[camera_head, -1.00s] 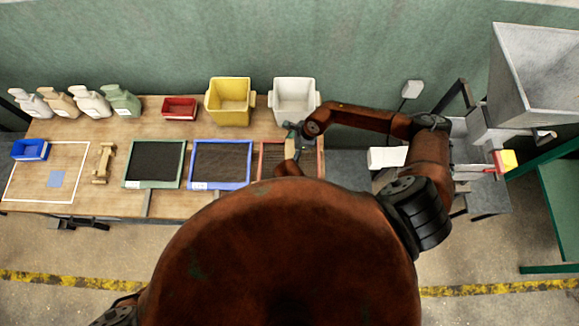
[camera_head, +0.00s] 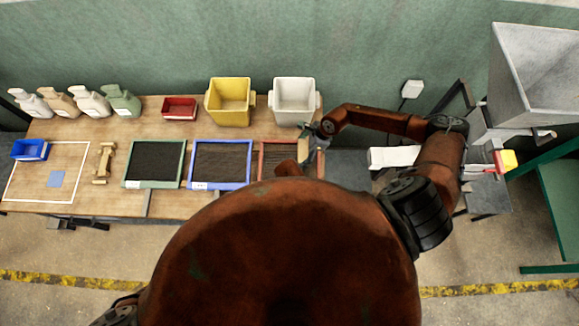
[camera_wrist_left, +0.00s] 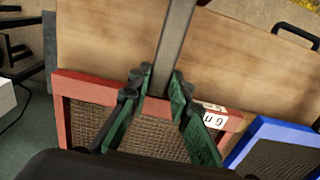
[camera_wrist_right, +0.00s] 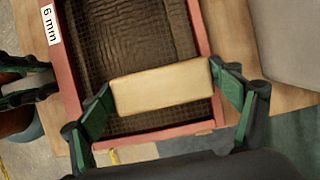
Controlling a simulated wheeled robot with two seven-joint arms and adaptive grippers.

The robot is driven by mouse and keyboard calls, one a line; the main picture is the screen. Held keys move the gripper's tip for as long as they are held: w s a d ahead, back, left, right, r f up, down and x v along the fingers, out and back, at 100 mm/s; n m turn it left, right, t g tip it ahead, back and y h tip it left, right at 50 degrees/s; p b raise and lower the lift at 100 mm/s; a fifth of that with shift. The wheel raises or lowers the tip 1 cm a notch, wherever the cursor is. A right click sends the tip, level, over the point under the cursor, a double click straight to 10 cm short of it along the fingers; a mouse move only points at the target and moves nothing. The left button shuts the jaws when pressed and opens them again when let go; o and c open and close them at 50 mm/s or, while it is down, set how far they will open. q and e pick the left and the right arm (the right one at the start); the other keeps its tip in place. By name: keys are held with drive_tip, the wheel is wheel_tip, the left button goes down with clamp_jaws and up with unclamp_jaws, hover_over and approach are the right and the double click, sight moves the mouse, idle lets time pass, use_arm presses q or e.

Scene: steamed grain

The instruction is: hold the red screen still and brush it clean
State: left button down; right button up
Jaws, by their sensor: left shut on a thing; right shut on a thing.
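The red screen (camera_head: 264,152) lies on the wooden table at the right end of the row of screens, partly hidden by my body. Its mesh (camera_wrist_right: 130,40) carries brown residue, with barer mesh near one end in the right wrist view. My left gripper (camera_wrist_left: 156,76) is shut on a grey bar (camera_wrist_left: 173,38) that meets the screen's red frame (camera_wrist_left: 90,88). My right gripper (camera_wrist_right: 160,84) is shut on a tan brush block (camera_wrist_right: 160,90), gripped by its ends. The block lies across the mesh; whether its underside touches is hidden.
A blue screen (camera_head: 192,165) and a green screen (camera_head: 126,165) lie to the left. Yellow (camera_head: 230,112) and white (camera_head: 295,108) bins stand behind, with a small red tray (camera_head: 179,115). A grey hopper (camera_head: 540,75) stands far right.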

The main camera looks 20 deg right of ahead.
drive_tip(key=shift+s+d, duration=0.4)
drive_tip(key=shift+d, duration=0.35)
drive_tip(key=shift+s+d, duration=0.35)
drive_tip(key=shift+d, duration=0.4)
drive_tip(key=shift+r, duration=2.5)
use_arm(q)
drive_tip(key=c, duration=1.7)
unclamp_jaws()
drive_tip(key=shift+r, duration=0.1)
